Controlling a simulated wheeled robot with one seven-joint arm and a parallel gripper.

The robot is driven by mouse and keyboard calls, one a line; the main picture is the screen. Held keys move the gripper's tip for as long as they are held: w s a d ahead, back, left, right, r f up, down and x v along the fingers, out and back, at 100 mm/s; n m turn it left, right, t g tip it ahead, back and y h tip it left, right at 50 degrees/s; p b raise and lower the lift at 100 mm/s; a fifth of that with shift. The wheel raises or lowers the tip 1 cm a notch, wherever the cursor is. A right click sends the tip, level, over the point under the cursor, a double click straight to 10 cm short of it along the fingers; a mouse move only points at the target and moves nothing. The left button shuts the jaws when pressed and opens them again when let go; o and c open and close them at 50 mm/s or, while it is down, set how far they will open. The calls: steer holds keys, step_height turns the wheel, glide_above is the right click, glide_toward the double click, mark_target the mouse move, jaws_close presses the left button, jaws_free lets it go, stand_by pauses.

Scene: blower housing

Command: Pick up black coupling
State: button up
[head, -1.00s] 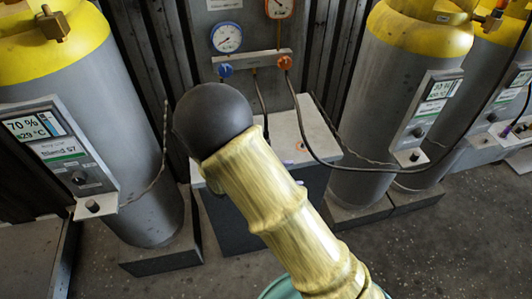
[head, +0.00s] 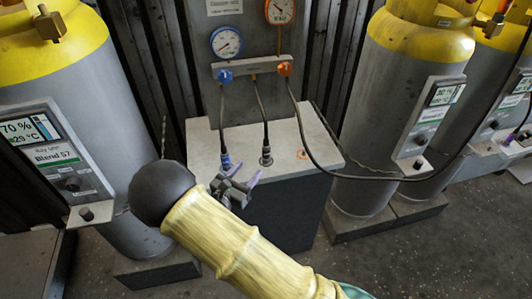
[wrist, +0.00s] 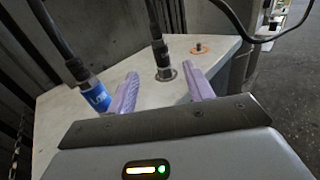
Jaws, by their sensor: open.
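The black coupling (head: 266,155) stands upright at the end of a dark hose, on the top of the pale-topped block (head: 312,140). In the wrist view the black coupling (wrist: 164,68) appears between and beyond my two purple fingers. My gripper (head: 238,178) is open and empty at the front of the block, left of and nearer than the black coupling. It also shows in the wrist view (wrist: 161,80). A blue-banded coupling (wrist: 92,95) stands left of the left finger; in the head view it (head: 226,161) is just behind my gripper.
An orange ring (head: 302,154) marks the block top at right. Hoses hang from a panel with gauges (head: 227,40) and blue and orange knobs. Large grey cylinders (head: 380,130) stand on both sides. A long hose arcs rightward from the orange knob.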

mark_target(264, 152)
steer(key=x, duration=0.8)
steer(key=shift+w+d, duration=0.1)
steer(key=shift+w, duration=0.1)
steer(key=shift+p+x, duration=0.55)
steer(key=shift+x, duration=2.05)
jaws_close()
steer(key=shift+r, duration=0.1)
